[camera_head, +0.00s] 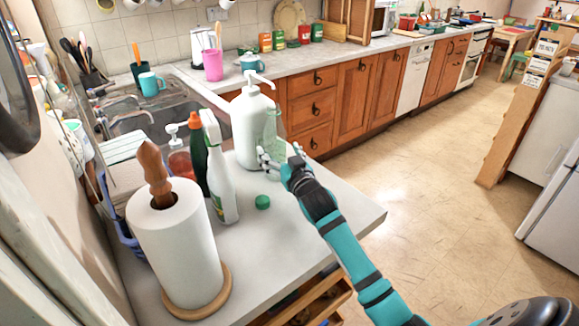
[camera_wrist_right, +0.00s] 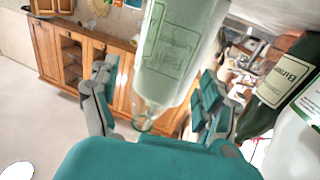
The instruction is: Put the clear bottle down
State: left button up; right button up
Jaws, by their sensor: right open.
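The clear bottle (camera_head: 273,132), see-through with a pale green tint, appears upright at the counter's right side, close beside the white pump bottle. Its lower end is partly hidden by my right gripper (camera_head: 280,153). In the right wrist view the clear bottle (camera_wrist_right: 178,45) lies between the spread fingers of my right gripper (camera_wrist_right: 157,75), with visible gaps on both sides. The right gripper is open. Whether the bottle's base touches the counter is hard to see. My left gripper is not in view.
The white pump bottle (camera_head: 250,125), a spray bottle (camera_head: 222,180), a dark green bottle (camera_head: 197,158) and a paper towel roll (camera_head: 178,245) crowd the counter (camera_head: 325,212). A green cap (camera_head: 262,202) lies in front.

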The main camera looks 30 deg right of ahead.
jog(key=s+a, duration=0.1)
jog(key=s, duration=0.7)
jog(key=shift+s+b, duration=0.15)
jog(key=shift+b, duration=0.15)
